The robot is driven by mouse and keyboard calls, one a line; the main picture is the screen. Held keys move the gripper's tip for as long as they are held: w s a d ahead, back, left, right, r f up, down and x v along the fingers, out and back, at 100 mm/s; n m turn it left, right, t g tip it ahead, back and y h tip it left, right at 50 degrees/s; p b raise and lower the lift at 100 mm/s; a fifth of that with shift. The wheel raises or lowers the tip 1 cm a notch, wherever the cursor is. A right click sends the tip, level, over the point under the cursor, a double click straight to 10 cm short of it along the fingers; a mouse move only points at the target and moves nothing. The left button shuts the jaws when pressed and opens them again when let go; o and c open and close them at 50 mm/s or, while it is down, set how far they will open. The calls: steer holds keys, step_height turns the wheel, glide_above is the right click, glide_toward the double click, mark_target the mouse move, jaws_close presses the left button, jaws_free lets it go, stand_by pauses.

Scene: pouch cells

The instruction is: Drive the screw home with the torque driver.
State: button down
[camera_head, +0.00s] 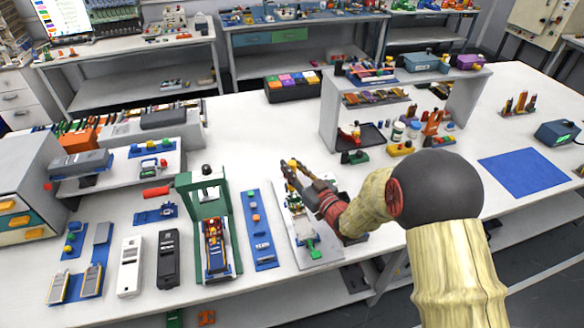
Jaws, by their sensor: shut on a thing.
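My gripper (289,170) is in the middle of the bench, above the far part of a pale plate. It is shut on a small yellow-topped tool (293,163), apparently the torque driver. Most of the tool is hidden by the fingers. The pale plate (318,262) lies flat on the bench under my gripper and carries a green clamp-like part (312,244) at its near end. I cannot make out the screw, nor whether the tool's tip touches anything.
A green press frame (183,215) and a blue strip (262,240) stand left of the plate. A grey shelf unit (330,115) with bottles and parts is behind to the right. A blue mat (522,172) lies far right. Free bench lies behind my gripper.

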steer(key=shift+f+b, duration=2.05)
steer(key=shift+f, duration=0.35)
steer(key=shift+b, duration=0.6)
steer(key=shift+f+b, duration=0.7)
steer(key=shift+f, duration=0.05)
stand_by(1.7)
steer(key=shift+f+b, duration=0.2)
steer(key=shift+b, duration=0.75)
stand_by(1.6)
